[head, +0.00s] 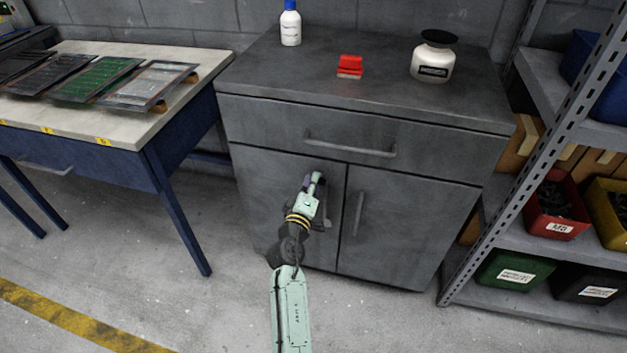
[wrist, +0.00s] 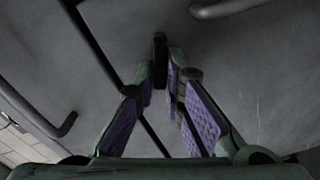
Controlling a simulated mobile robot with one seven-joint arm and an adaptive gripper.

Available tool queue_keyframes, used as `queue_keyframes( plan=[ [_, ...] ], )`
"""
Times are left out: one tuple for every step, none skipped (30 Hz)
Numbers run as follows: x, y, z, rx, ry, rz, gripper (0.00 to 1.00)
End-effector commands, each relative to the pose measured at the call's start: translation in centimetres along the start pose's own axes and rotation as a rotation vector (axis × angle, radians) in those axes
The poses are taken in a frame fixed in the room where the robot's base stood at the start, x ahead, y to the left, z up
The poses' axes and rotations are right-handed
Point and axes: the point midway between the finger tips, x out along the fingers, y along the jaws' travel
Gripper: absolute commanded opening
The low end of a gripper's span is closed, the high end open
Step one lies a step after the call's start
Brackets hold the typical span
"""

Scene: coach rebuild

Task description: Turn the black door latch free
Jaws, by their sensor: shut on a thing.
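The black door latch (wrist: 160,62) stands out from the front of the grey cabinet, between my fingertips in the wrist view. My gripper (wrist: 163,84) is shut on it, with the purple-padded fingers on either side. In the head view my gripper (head: 314,183) is at the upper part of the left cabinet door (head: 268,190), just below the drawer. My gripper hides most of the latch there, so its exact turn is hard to tell. The left door looks closed, flush with the right door (head: 410,220).
The drawer handle (head: 350,146) is just above my gripper, and the right door handle (head: 358,213) is to its right. A white bottle (head: 290,27), a red object (head: 350,66) and a white jar (head: 432,62) stand on the cabinet. A workbench (head: 180,105) is left, shelving (head: 540,150) right.

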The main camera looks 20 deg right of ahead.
Motion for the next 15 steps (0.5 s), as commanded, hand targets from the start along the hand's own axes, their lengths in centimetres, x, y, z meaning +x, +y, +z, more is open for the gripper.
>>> queue_keyframes(
  plan=[
    [0.0, 0.01, 0.0, -0.034, -0.001, -0.001, 0.0],
    [0.0, -0.01, 0.0, -0.053, -0.001, -0.001, 0.0],
    [0.0, -0.04, 0.01, -0.08, -0.001, -0.001, 0.0],
    [0.0, -0.06, 0.01, -0.098, -0.001, -0.001, 0.0],
    [0.0, -0.08, 0.02, -0.117, -0.001, 0.0, 0.0],
    [0.0, -0.11, 0.02, -0.138, -0.001, 0.0, 0.0],
    [0.0, -0.13, 0.02, -0.154, -0.001, 0.0, 0.0],
    [0.0, -0.16, 0.03, -0.166, 0.0, 0.0, 0.0],
    [0.0, -0.19, 0.03, -0.183, 0.0, -0.001, 0.0],
    [0.0, -0.21, 0.03, -0.194, 0.0, -0.001, 0.0],
    [0.0, -0.23, 0.03, -0.204, 0.0, -0.001, 0.0],
    [0.0, -0.25, 0.04, -0.215, 0.0, -0.001, 0.0],
    [0.0, -0.27, 0.04, -0.224, 0.0, -0.001, 0.0],
    [0.0, -0.28, 0.04, -0.231, 0.0, -0.001, 0.0],
    [0.0, -0.29, 0.04, -0.238, 0.0, -0.001, 0.0]
  ],
)
